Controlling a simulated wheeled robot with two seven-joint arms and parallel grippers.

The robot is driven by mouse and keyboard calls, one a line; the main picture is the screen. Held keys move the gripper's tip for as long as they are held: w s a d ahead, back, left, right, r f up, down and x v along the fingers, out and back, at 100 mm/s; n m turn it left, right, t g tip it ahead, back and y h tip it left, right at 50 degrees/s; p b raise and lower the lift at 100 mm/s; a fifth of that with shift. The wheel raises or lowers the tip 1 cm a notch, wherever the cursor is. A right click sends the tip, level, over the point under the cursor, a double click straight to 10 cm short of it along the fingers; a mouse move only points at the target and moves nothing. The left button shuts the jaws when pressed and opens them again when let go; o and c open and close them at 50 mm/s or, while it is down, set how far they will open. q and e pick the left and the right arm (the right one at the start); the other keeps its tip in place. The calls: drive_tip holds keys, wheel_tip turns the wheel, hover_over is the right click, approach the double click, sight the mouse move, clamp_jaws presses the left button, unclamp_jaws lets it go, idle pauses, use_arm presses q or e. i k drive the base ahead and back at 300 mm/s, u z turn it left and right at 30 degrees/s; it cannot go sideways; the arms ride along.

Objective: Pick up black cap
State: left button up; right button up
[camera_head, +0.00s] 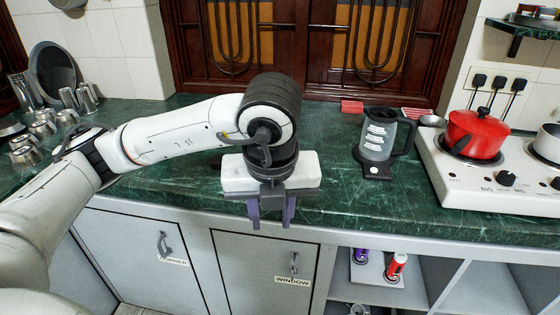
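I cannot make out a separate black cap with certainty. A dark grey and black jug (380,140) with white labels and a black handle stands upright on the green counter, right of my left gripper. My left gripper (271,216) points down at the counter's front edge, with its two purple-grey fingers apart and nothing seen between them. My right gripper is not in view.
A red pot (476,135) sits on the white stove (520,182) at right. Metal cups (68,98) stand at far left. Red items (352,106) lie near the back wall. Cans (397,266) stand on a shelf below. The counter (320,190) is clear between gripper and jug.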

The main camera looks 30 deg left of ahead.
sight(215, 161)
drive_tip(key=z, duration=2.85)
drive_tip(key=k, duration=1.95)
drive_tip(key=u, duration=2.05)
drive_tip(key=i, duration=0.5)
drive_tip(key=z, duration=0.05)
